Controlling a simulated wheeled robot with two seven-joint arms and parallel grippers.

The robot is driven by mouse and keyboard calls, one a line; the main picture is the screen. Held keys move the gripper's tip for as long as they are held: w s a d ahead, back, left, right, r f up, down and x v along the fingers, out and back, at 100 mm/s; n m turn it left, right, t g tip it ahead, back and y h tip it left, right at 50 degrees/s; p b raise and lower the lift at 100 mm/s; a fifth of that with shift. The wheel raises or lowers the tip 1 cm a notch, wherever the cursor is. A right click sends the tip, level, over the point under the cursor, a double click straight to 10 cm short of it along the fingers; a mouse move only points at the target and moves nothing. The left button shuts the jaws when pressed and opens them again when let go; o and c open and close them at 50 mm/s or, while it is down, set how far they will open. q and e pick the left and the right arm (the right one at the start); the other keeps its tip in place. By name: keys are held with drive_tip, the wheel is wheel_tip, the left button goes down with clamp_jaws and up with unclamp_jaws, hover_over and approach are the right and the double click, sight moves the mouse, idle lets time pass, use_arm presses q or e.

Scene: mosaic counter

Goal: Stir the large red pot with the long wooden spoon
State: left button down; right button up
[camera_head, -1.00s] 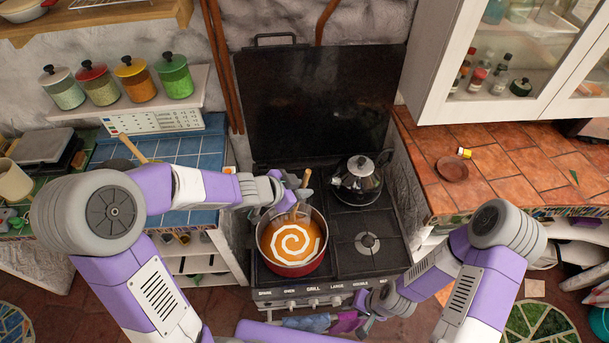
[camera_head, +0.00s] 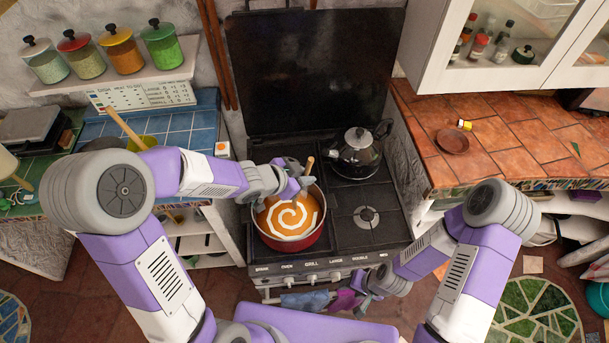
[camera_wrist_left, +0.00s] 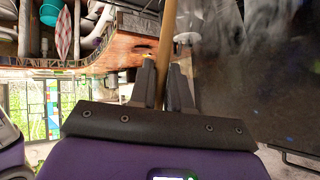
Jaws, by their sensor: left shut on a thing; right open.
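The large red pot (camera_head: 294,243) stands on the front left of the stove, filled with orange soup (camera_head: 270,221) that has a white spiral on top. My left gripper (camera_head: 303,186) is above the pot's back part, shut on the long wooden spoon (camera_head: 310,166). The spoon's handle sticks up above the fingers; its lower end is hidden by the gripper and soup. In the left wrist view the spoon handle (camera_wrist_left: 167,50) runs between the two fingers. My right gripper (camera_head: 360,290) is open and empty, low in front of the stove's front panel.
A kettle (camera_head: 357,155) stands on the back right burner, behind and right of the pot. The front right burner (camera_head: 366,216) is empty. A tiled counter (camera_head: 500,150) lies to the right, a blue-tiled counter (camera_head: 190,130) to the left. Cloths (camera_head: 310,301) hang at the stove front.

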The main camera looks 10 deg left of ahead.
use_arm(q)
drive_tip(key=shift+w+a+f+b, duration=0.1)
drive_tip(key=shift+a+f+b, duration=0.2)
drive_tip(key=shift+f+b, duration=1)
drive_tip(key=shift+w+a+f+b, duration=0.1)
drive_tip(key=shift+a+f+b, duration=0.2)
drive_tip(key=shift+f+b, duration=1.05)
drive_tip(key=shift+a+f+b, duration=0.3)
drive_tip(key=shift+f+b, duration=0.25)
drive_tip(key=shift+f, duration=1.45)
drive_tip(key=shift+s, duration=0.1)
